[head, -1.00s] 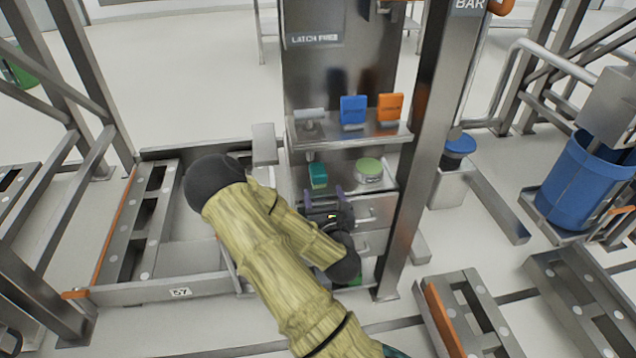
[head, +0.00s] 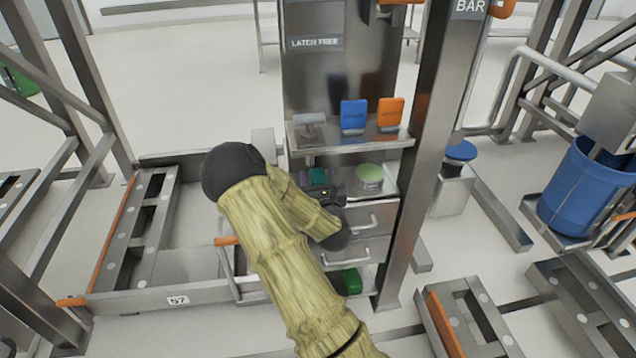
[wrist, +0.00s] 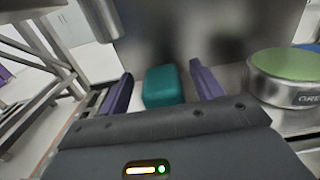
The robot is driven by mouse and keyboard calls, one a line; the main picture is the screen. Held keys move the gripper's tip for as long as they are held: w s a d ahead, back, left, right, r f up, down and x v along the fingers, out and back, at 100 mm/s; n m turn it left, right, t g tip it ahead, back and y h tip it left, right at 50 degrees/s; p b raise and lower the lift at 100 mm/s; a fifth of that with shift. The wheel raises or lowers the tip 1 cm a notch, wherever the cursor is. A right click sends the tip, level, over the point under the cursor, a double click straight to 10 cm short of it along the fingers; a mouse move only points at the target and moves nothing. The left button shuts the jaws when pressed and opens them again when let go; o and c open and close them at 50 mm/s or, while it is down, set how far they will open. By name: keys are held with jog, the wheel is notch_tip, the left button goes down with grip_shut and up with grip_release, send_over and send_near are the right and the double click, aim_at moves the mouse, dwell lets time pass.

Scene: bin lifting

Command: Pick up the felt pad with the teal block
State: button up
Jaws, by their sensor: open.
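The felt pad with the teal block (wrist: 162,86) sits on the lower metal shelf. In the wrist view it lies between the two purple fingers of my open gripper (wrist: 160,92), with a gap visible on each side. Only the teal part shows; any felt underside is hidden.
A round tin with a green top (wrist: 288,78) stands close right of the block, also on the shelf in the head view (head: 369,177). An upper shelf (head: 350,141) overhead holds a blue card stand (head: 353,114) and an orange one (head: 389,112). Drawers (head: 362,218) lie below.

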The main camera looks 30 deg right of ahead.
jog(key=shift+x, duration=1.4)
jog(key=c, duration=1.2)
jog(key=shift+o, duration=0.2)
jog(key=shift+r, duration=0.15)
